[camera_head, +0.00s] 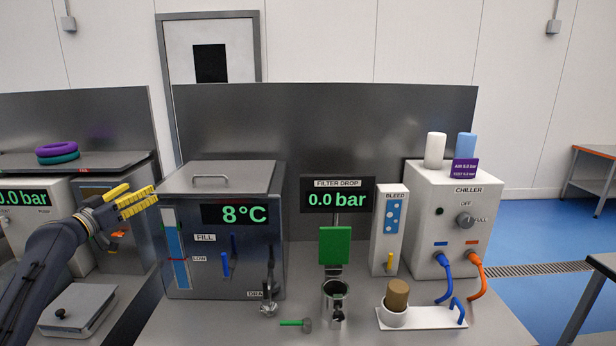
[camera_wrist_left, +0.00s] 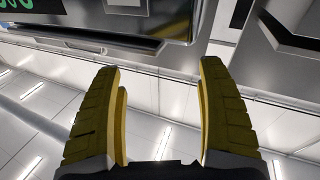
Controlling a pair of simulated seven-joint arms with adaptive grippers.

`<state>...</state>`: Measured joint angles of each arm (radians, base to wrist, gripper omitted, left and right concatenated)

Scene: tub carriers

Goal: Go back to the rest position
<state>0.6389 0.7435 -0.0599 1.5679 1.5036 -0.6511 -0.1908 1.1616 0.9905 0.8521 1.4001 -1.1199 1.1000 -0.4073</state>
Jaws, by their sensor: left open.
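That view looks past the fingers toward the wall panels and strip lights. My right gripper is in neither view.
The steel tank (camera_head: 262,270) reads 8°C and stands right of my left gripper. A filter display (camera_head: 337,196), a bleed panel (camera_head: 389,225) and a white chiller (camera_head: 425,240) stand further right. A grey lidded box (camera_head: 78,308) lies below my left arm.

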